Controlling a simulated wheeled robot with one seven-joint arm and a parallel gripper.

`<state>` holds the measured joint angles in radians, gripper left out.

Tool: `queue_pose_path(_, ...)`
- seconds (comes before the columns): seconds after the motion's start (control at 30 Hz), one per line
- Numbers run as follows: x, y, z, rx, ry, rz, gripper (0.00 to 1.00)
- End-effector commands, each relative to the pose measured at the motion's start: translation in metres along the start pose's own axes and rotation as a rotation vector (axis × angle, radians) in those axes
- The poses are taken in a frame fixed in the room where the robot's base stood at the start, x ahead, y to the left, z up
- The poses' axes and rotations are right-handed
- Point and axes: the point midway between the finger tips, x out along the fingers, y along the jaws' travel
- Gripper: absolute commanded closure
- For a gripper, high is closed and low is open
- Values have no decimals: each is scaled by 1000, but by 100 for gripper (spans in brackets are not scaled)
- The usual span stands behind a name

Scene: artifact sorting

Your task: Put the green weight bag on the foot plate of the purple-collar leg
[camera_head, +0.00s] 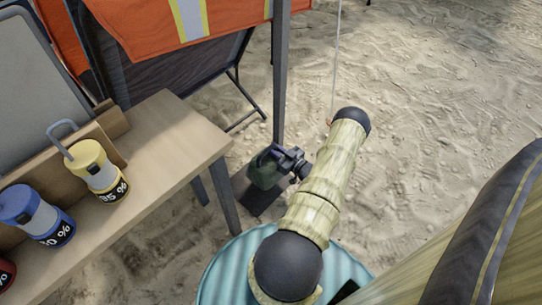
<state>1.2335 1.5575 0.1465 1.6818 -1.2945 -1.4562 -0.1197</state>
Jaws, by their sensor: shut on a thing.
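The green weight bag (264,172) is at the foot of a grey upright leg (281,75), low over or on a dark foot plate (260,200). I cannot tell whether the bag touches the plate. A bluish-purple part (266,155) shows at the bag's top by the leg; I cannot tell whether it is the collar or the bag's handle. My gripper (283,158) reaches in from the right and is shut on the bag's top. The gripper and arm hide part of the bag's right side.
A wooden table (175,135) at left carries a yellow canister (95,170), a blue canister (36,214) and part of a red one (5,274). Its leg stands close left of the plate. A folding chair (190,75) is behind. Open sand (440,90) lies at right.

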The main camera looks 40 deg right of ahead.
Motion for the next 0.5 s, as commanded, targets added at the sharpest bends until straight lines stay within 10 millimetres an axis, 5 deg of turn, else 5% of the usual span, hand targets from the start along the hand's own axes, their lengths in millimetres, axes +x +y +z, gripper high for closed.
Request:
queue_pose_path(0.2, 2, 0, 28, 0, 10, -2, 100)
queue_pose_path(0.5, 2, 1, 31, -1, 10, -1, 100)
